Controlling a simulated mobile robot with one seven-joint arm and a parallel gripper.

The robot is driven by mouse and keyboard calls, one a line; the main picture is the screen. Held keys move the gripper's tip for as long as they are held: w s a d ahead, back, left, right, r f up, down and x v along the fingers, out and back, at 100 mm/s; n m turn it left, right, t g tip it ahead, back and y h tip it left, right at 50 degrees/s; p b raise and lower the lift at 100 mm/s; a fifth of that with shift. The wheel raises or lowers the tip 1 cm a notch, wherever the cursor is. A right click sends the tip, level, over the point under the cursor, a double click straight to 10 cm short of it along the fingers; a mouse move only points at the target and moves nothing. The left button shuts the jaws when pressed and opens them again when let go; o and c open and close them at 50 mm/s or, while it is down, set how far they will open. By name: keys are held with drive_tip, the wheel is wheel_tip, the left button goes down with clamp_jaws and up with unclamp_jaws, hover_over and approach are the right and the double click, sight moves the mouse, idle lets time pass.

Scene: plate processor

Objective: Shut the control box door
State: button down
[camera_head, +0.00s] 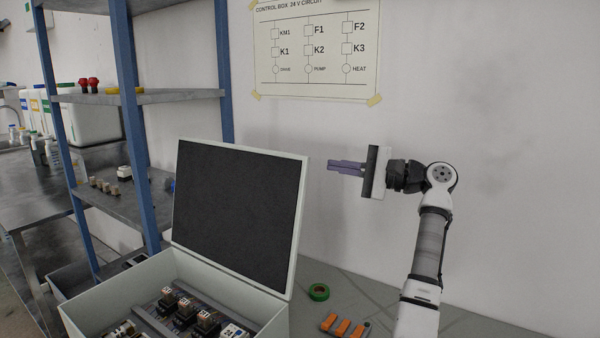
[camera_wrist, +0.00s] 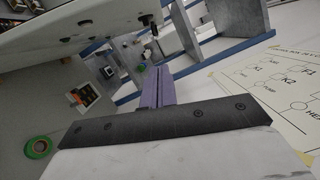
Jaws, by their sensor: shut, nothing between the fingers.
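The control box (camera_head: 100,307) stands on the bench at the lower middle of the head view. Its door (camera_head: 239,205) is open, standing up and leaning back a little from the rear edge, dark inside with a pale rim. Relays (camera_head: 183,310) and other parts show inside the box. My gripper (camera_head: 330,166) is shut and empty, to the right of the door near its upper right edge and apart from it, fingers pointing left. In the wrist view, the purple fingers of my gripper (camera_wrist: 157,74) are together, and a pale panel (camera_wrist: 75,22), probably the door, crosses the top left.
A blue-post shelf (camera_head: 140,97) stands behind at left. A circuit chart (camera_head: 315,50) hangs on the wall.

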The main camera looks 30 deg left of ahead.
sight(286, 159)
drive_tip(key=shift+s+a+r+p, duration=0.3)
drive_tip(key=shift+s+a+p, duration=0.6)
drive_tip(key=shift+a, duration=0.8)
drive_tip(key=shift+s+a+r+p, duration=0.3)
drive_tip(key=shift+s+a+p, duration=0.35)
drive_tip(key=shift+s+a, duration=0.8)
drive_tip(key=shift+s+a+r+p, duration=0.3)
drive_tip(key=shift+s+a+p, duration=0.45)
drive_tip(key=shift+a, duration=1.2)
